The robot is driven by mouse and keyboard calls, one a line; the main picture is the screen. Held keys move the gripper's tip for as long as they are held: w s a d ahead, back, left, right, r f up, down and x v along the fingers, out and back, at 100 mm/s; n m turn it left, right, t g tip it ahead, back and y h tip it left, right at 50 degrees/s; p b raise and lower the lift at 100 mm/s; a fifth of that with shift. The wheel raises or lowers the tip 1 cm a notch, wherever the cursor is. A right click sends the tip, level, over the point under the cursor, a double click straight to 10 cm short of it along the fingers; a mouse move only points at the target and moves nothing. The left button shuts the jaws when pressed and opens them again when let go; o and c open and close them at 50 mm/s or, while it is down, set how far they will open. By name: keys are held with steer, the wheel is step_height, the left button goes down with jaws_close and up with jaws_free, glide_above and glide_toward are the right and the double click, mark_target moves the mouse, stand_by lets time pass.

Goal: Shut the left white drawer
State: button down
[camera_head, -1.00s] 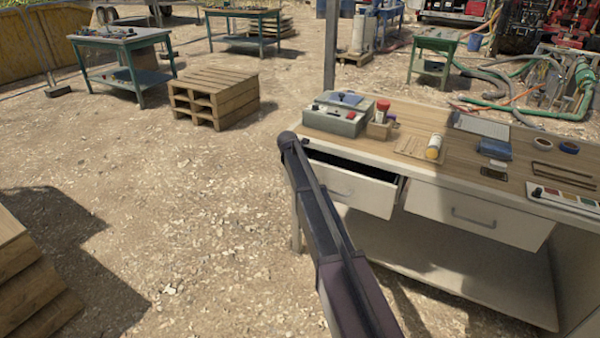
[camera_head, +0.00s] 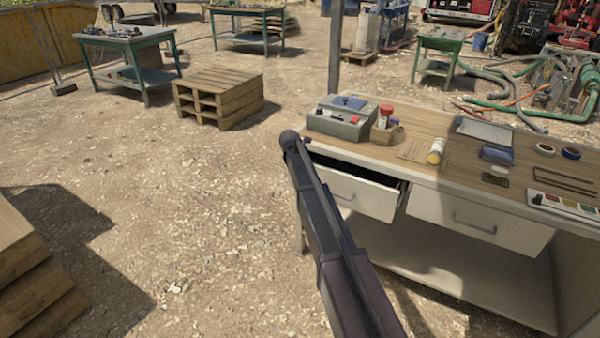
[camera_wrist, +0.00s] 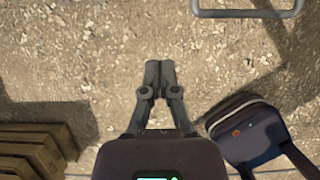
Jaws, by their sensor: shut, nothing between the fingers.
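The left white drawer (camera_head: 350,191) stands pulled out from the workbench, with its dark inside showing along the top. Its left part is hidden behind my arm in the head view. My gripper (camera_wrist: 160,65) is shut and empty in the wrist view, with its fingertips together over bare ground. A grey U-shaped bar (camera_wrist: 245,13), which looks like a drawer handle, lies at the top edge of that view, ahead and right of the fingertips and apart from them. My gripper cannot be made out in the head view.
The right white drawer (camera_head: 478,222) is beside the open one. The workbench top (camera_head: 410,150) carries a grey control box (camera_head: 340,118), bottles and tapes. A wooden pallet stack (camera_head: 218,97) stands behind. Stacked timber (camera_head: 35,275) is at lower left. The gravel between is clear.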

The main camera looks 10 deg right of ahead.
steer(key=s+d+f+m+g+y, duration=0.1)
steer(key=s+d+m+g+y, duration=0.1)
steer(key=s+m, duration=2.6)
steer(key=shift+s+f+g+y, duration=0.15)
steer(key=shift+s+g+y, duration=0.4)
steer(key=shift+s, duration=6.4)
steer(key=shift+d, duration=0.1)
